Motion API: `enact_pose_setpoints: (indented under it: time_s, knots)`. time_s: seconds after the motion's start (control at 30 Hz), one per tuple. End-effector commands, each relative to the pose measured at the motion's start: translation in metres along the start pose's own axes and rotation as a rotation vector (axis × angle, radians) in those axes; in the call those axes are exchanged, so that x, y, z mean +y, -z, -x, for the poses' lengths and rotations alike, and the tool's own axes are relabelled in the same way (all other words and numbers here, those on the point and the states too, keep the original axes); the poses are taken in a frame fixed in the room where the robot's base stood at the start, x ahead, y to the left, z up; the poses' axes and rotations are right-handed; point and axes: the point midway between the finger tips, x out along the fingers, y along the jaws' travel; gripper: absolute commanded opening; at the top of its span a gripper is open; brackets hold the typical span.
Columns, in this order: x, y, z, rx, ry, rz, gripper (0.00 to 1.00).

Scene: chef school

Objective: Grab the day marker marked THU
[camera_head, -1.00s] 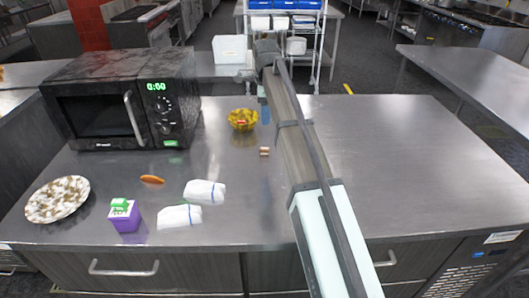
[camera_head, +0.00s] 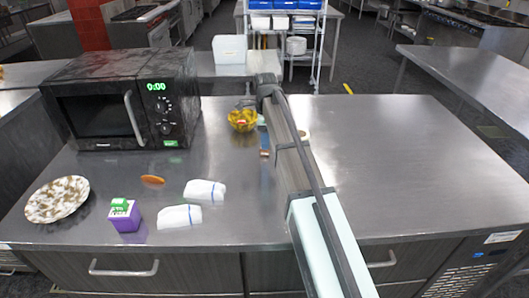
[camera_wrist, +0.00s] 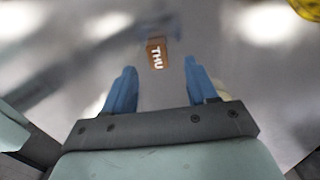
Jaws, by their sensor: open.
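The day marker is a small brown block with white letters THU (camera_wrist: 157,54), lying on the steel counter in the wrist view. It lies just beyond and between the fingertips, not held. In the head view the marker (camera_head: 264,154) is a small brown patch beside my arm, partly hidden, its letters unreadable. My gripper (camera_wrist: 160,68) has two blue fingers spread apart with nothing between them. In the head view my arm largely hides the gripper.
A microwave (camera_head: 125,100), a speckled plate (camera_head: 57,200), a purple box (camera_head: 125,217) and two white packets, one nearer (camera_head: 180,216) and one farther (camera_head: 205,191), are to the left. The counter's right side (camera_head: 410,170) is clear.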

Motion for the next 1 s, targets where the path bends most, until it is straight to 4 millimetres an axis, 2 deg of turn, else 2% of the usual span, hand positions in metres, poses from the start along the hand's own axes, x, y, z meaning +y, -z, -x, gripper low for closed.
enact_pose_setpoints:
  time_s: [0.23, 0.53, 1.0]
  knots:
    - [0.004, -0.002, -0.033, 0.001, -0.002, 0.000, 0.57]
    - [0.003, -0.002, -0.038, 0.000, -0.001, 0.000, 0.57]
    - [0.003, -0.002, -0.038, 0.000, -0.001, 0.000, 0.13]
